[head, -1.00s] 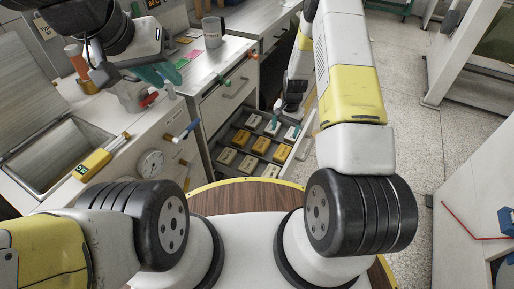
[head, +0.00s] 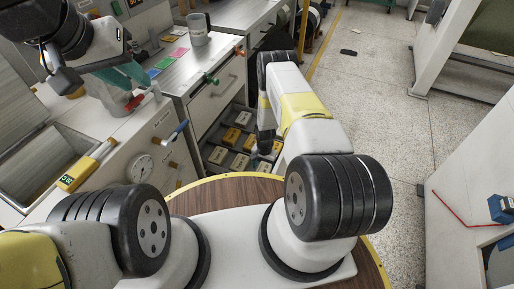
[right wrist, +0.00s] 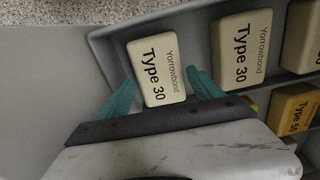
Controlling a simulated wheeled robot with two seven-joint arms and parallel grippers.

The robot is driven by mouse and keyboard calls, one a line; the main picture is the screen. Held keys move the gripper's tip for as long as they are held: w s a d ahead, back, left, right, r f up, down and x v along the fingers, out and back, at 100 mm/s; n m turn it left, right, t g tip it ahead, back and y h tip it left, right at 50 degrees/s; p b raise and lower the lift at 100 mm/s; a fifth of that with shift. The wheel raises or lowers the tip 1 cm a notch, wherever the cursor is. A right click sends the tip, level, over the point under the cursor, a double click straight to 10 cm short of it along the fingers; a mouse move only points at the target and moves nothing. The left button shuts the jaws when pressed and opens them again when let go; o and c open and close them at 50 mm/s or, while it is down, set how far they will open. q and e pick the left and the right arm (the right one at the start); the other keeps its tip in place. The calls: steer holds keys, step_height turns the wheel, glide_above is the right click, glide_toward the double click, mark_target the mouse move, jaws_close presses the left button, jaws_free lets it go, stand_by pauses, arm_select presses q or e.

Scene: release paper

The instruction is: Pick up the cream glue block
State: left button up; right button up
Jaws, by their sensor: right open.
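A cream glue block (right wrist: 156,68) labelled "Yorrowbond Type 30" lies in a grey drawer in the right wrist view. My right gripper (right wrist: 160,80) is open, with one teal finger on each side of this block. I cannot tell if the fingers touch it. Another cream block (right wrist: 242,50) lies to its right. In the head view, cream blocks (head: 217,155) and yellow blocks (head: 231,136) lie in the open drawer, and my right arm hides part of them and the right fingertips. My left gripper (head: 128,76) is over the left counter, its fingers overlapping.
A drawer wall (right wrist: 105,55) runs close by the block's left side. A yellow block (right wrist: 295,108) lies at the right. In the head view, a grey mug (head: 198,30) stands on the cabinet top, and a dial (head: 140,168) is on the left counter's front.

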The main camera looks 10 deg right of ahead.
mark_target(264, 169)
steer(key=shift+f, duration=1.3)
steer(key=c, duration=1.6)
steer(key=shift+w, duration=0.1)
step_height(264, 169, up, 18)
